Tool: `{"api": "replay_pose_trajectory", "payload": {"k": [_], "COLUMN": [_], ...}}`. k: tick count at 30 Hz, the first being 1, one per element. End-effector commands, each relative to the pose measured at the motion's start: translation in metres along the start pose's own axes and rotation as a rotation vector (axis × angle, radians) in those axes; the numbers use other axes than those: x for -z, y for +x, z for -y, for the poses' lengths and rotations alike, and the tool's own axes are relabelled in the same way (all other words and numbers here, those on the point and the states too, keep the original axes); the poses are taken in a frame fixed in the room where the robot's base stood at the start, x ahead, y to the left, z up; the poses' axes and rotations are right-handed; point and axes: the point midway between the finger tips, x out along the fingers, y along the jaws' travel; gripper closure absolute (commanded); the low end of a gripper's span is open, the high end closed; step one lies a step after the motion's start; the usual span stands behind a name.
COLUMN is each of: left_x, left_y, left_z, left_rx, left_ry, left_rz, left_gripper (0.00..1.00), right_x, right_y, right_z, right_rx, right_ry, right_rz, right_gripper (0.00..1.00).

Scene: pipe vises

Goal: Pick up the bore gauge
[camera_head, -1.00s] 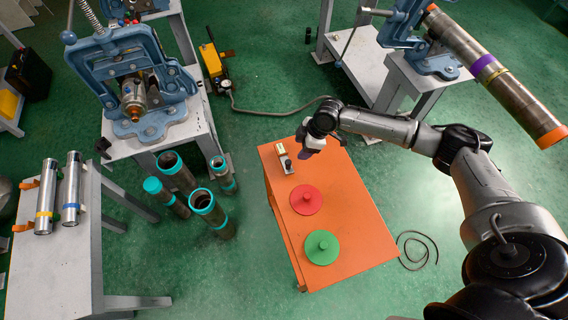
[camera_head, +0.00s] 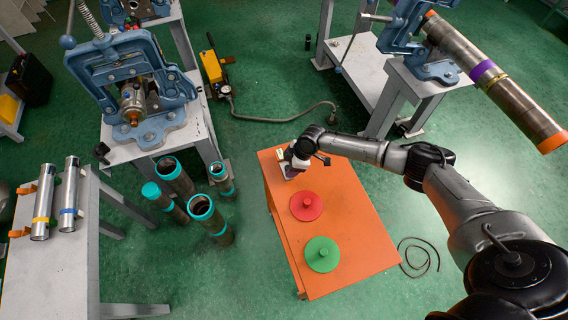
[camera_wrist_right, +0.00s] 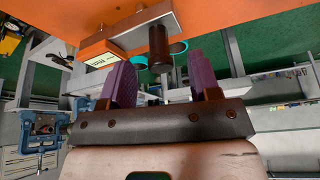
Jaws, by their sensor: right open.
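The bore gauge (camera_head: 280,155) lies on the orange table (camera_head: 350,215) near its far left corner, partly hidden by my right gripper in the head view. In the right wrist view, it shows as a metal bar with a pale label and a dark cylinder (camera_wrist_right: 158,46). My right gripper (camera_head: 291,167) is close to the gauge. In the wrist view, its two purple fingers (camera_wrist_right: 162,80) are apart, with the dark cylinder ahead of the gap between them; I cannot tell the exact distance. My left gripper is not in view.
A red disc (camera_head: 306,203) and a green disc (camera_head: 322,254) with knobs lie on the same table, nearer. Teal-ended pipes (camera_head: 208,215) stand on the floor to the left. A blue pipe vise (camera_head: 130,80) stands on a bench behind them.

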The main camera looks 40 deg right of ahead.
Motion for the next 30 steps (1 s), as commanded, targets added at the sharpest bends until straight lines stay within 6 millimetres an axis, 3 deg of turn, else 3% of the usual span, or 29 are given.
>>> {"api": "replay_pose_trajectory", "payload": {"k": [6,16,30], "left_x": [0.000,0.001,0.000], "left_y": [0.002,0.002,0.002], "left_z": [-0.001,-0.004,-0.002], "left_rx": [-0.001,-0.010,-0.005], "left_ry": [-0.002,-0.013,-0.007], "left_rz": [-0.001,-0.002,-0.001], "left_gripper": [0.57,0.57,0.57], "right_x": [0.001,0.000,0.000], "right_y": [0.023,0.027,0.027], "right_z": [0.000,0.000,0.000], "right_rx": [0.000,0.000,0.000], "right_ry": [0.001,0.000,0.001], "right_rz": [-0.001,0.000,0.000], "right_gripper": [0.43,0.43,0.88]}}
